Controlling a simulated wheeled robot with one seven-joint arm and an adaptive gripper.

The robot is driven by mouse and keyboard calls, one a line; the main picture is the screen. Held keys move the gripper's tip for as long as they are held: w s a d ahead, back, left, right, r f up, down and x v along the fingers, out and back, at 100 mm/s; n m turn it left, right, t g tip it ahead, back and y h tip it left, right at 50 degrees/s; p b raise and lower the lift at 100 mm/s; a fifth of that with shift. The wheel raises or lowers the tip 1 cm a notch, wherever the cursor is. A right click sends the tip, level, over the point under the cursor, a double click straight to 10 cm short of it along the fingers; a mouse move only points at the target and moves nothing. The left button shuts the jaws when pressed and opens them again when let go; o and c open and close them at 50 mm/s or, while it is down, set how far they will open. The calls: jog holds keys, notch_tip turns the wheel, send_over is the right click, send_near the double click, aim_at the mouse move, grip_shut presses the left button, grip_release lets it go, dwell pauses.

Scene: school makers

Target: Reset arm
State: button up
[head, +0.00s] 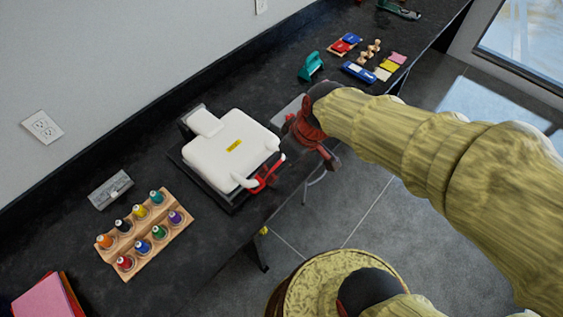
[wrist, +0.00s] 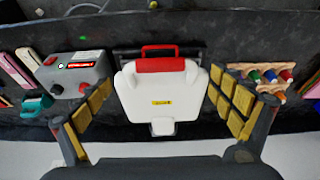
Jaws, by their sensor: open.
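My arm reaches in from the right in the head view, with my gripper (head: 312,138) over the front edge of the black counter, just right of a white press (head: 228,145). In the wrist view my gripper (wrist: 160,88) is open, its yellow-padded fingers wide apart with nothing held. The white press shows between and beyond the fingers there, with its red handle (wrist: 160,58) on top. In the head view the red handle (head: 267,178) is at the press's front. The press lid looks down. I cannot tell the exact gap between fingers and press.
A wooden rack (head: 150,240) of colored bottles and a small grey block (head: 110,189) stand left of the press. A grey box with a red button (wrist: 75,75) is beside it. A teal tool (head: 311,66) and stamp supplies (head: 360,72) lie farther along. A round stool (head: 300,285) stands in front.

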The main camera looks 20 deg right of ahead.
dwell(0.6)
jog(key=s+d+r+m+t+h, duration=0.2)
jog(key=s+d+r+m, duration=0.4)
jog(key=s+r, duration=0.3)
jog(key=shift+s+d+r+m, duration=0.2)
jog(key=shift+d+r+m, duration=0.3)
jog(key=shift+r, duration=0.4)
